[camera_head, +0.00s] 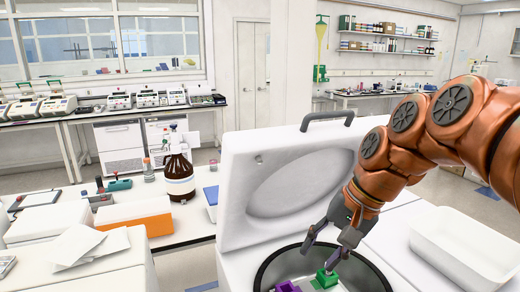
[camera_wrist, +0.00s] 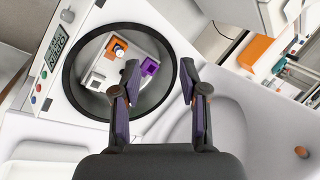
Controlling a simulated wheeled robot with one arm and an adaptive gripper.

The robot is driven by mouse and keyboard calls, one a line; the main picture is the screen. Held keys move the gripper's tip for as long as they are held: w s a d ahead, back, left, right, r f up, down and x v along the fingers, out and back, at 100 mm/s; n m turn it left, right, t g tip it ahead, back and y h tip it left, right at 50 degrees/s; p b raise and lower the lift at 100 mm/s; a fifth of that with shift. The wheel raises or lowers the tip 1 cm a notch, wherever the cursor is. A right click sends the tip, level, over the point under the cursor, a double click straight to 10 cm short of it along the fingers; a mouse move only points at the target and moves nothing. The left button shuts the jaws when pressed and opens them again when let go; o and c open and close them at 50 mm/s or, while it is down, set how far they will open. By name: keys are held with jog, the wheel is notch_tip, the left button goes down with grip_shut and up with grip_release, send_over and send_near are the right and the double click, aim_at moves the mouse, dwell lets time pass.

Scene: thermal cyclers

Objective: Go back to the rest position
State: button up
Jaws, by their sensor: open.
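My gripper (camera_head: 318,258) hangs over the open bowl of a white centrifuge (camera_head: 240,262). Its two fingers stand apart with nothing between them in the wrist view (camera_wrist: 159,72). The centrifuge lid (camera_head: 290,185) is raised, with a dark handle on top. Inside the dark-rimmed bowl (camera_wrist: 72,85), the wrist view shows a light rotor with a purple piece (camera_wrist: 149,66), an orange piece (camera_wrist: 118,48) and white parts. The head view shows a purple piece (camera_head: 287,286) and a green piece (camera_head: 327,279) in the bowl, close below the fingers. Whether the fingers touch anything is unclear.
A white tray (camera_head: 460,248) stands right of the bowl, below my arm. Left of the centrifuge, a bench holds a brown bottle (camera_head: 179,178) and an orange-and-white box (camera_head: 135,214). Several thermal cyclers (camera_head: 40,106) line the back bench. Floor shows between the benches.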

jog(key=s+d+f+n+g+h, duration=0.1)
jog(key=s+d+f+n+h, duration=0.1)
jog(key=s+f, duration=0.6)
jog(key=s+d+f+n+g+h, duration=0.2)
jog(key=s+d+f, duration=0.2)
jog(key=s+f, duration=0.5)
jog(key=s, duration=0.4)
jog(key=shift+s+d+n+h+b, duration=0.2)
jog(key=shift+d+n+h+b, duration=0.1)
jog(key=shift+d, duration=0.1)
